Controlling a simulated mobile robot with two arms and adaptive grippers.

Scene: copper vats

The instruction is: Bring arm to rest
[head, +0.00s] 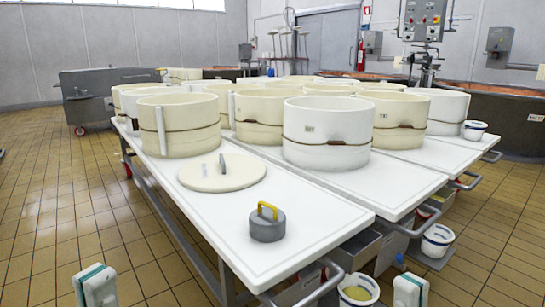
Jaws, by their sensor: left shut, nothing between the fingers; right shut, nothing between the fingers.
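My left gripper (95,285) is at the bottom left edge of the head view, over the tiled floor and left of the table. It is shut and empty. My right gripper (410,288) is at the bottom edge, right of centre, in front of the table's near right corner. It is also shut and empty. Only the upper ends of both show; the arms behind them are out of frame. Both are apart from the table and the things on it.
A white wheeled table (330,205) carries several cream round moulds (180,125), a flat round lid (221,171) and a grey weight with a yellow handle (267,222). Buckets (437,240) stand low at the right. Tiled floor (60,215) is clear at the left.

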